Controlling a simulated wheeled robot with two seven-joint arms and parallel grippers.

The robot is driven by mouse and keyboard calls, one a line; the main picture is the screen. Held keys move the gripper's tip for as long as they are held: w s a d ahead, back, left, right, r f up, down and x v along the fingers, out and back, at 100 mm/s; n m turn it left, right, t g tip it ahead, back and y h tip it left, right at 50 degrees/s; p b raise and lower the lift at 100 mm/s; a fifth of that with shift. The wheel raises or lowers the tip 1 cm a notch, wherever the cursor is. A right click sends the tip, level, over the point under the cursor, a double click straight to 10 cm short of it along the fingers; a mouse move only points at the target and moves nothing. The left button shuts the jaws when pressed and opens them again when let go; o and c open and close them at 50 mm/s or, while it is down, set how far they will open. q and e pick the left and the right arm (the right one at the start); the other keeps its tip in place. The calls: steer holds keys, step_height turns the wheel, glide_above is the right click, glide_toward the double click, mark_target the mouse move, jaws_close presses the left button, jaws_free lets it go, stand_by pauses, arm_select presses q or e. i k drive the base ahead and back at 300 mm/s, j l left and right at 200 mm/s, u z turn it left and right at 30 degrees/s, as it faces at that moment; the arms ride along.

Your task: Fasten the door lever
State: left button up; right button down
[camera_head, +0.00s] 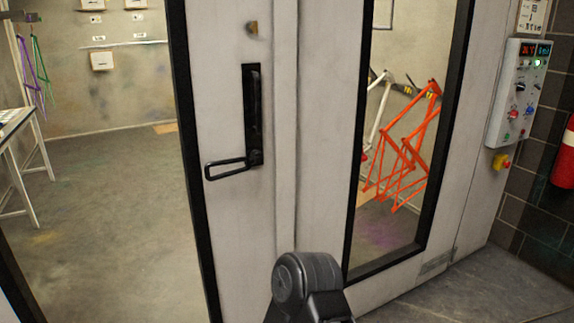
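The door lever (226,169) is a black loop handle at the lower end of a tall black latch plate (252,110). The loop sticks out to the left, nearly level and tipped slightly down. The plate stands upright on a pale grey door frame (235,230), left of a vertical seam. Nothing touches the lever. Neither of my grippers shows. A dark grey rounded part at the bottom centre appears to be a link of my own arm, below and to the right of the lever.
A pale panel with a black-edged window (353,270) stands right of the seam; orange bicycle frames (405,160) show through it. A control box (518,92) and a red extinguisher (564,155) are at the right. Open floor (105,220) shows at the left, beside a white table (18,125).

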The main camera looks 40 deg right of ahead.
mark_target(256, 157)
steer(key=z, duration=0.9)
